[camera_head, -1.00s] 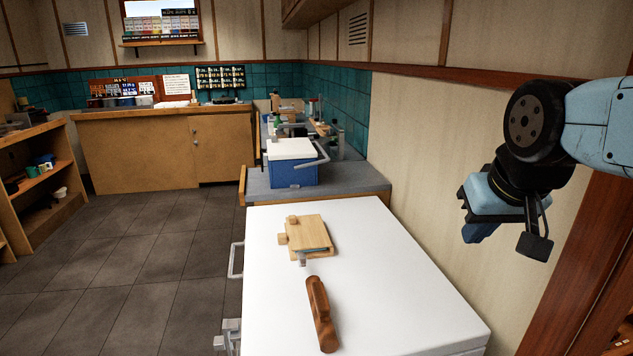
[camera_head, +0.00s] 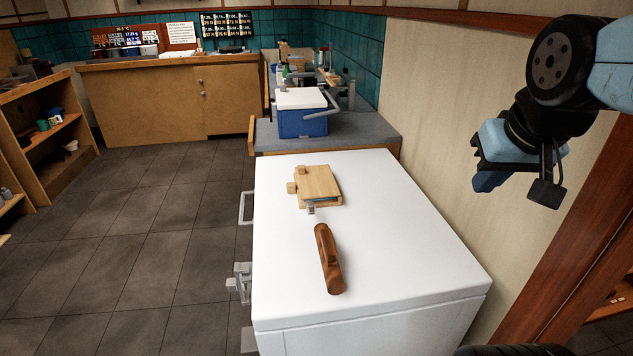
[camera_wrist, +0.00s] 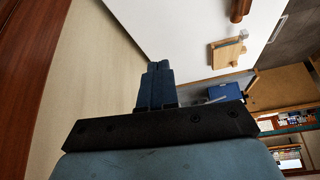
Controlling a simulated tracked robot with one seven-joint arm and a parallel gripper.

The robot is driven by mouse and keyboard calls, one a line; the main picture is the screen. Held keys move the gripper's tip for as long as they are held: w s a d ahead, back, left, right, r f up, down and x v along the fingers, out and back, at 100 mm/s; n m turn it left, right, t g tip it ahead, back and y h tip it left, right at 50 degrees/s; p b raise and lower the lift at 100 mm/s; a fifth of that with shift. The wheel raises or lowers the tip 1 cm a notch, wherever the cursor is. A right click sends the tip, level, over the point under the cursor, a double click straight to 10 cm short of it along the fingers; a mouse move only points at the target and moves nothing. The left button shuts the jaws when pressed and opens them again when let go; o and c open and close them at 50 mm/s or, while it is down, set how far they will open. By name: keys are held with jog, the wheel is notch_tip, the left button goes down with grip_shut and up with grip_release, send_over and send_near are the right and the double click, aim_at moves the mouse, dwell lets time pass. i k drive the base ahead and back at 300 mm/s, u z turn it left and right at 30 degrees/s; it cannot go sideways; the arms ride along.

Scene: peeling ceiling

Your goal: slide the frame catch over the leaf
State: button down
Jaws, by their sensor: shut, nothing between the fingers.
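A small pale wooden frame (camera_head: 319,186) lies flat on a white chest top, with a wooden leaf on it and small wooden blocks at its left side. Which block is the catch is too small to tell. A small grey metal piece (camera_head: 311,208) sits at its near edge. The frame also shows in the wrist view (camera_wrist: 228,53). My gripper (camera_head: 487,181) hangs in the air to the right of the frame, well apart from it. Its fingers (camera_wrist: 158,66) are together and empty in the wrist view.
A brown wooden handle (camera_head: 328,260) lies on the white chest (camera_head: 400,240), near the frame. A blue cooler (camera_head: 302,120) stands on the grey counter behind. A wall and a reddish wooden post (camera_head: 560,270) bound the right. Tiled floor is open at left.

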aim_at(311, 206)
jog(key=k, duration=0.5)
jog(key=z, duration=1.15)
jog(key=k, duration=0.5)
jog(key=u, duration=1.6)
jog(key=i, duration=0.95)
